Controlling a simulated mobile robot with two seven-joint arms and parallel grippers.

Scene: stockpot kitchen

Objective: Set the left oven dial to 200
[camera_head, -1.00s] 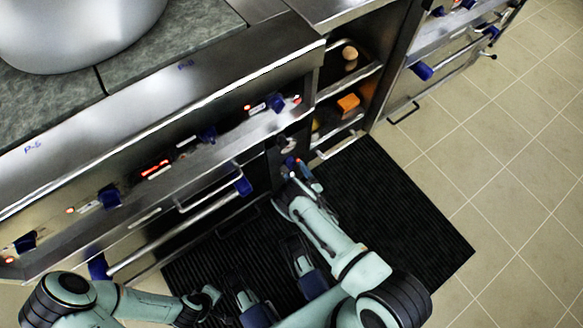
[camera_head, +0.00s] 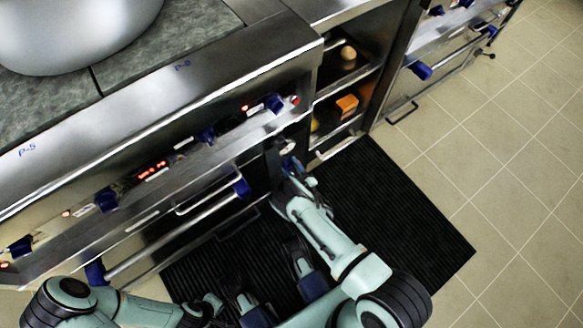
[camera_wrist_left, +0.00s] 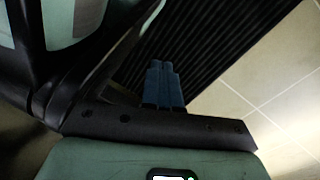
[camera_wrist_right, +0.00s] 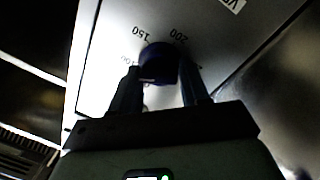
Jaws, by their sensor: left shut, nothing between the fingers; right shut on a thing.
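The blue oven dial (camera_wrist_right: 158,62) sits on a pale metal panel (camera_wrist_right: 105,60) with printed numbers around it in the right wrist view. 150 reads at its upper left, 200 at its upper right and 100 at its left. Which number the dial points to cannot be told. My right gripper (camera_wrist_right: 160,82) is shut on the dial, one finger on each side. In the head view my right gripper (camera_head: 289,168) is at the oven front and mostly hides this dial. My left gripper (camera_wrist_left: 163,68) is shut and empty, low over the black mat.
Other blue knobs (camera_head: 206,134) and red displays (camera_head: 152,171) line the panel above. Bar handles (camera_head: 208,190) stick out left of my right gripper. Open shelves (camera_head: 347,80) stand to the right. A black mat (camera_head: 375,210) covers the floor, with bare tiles beyond it.

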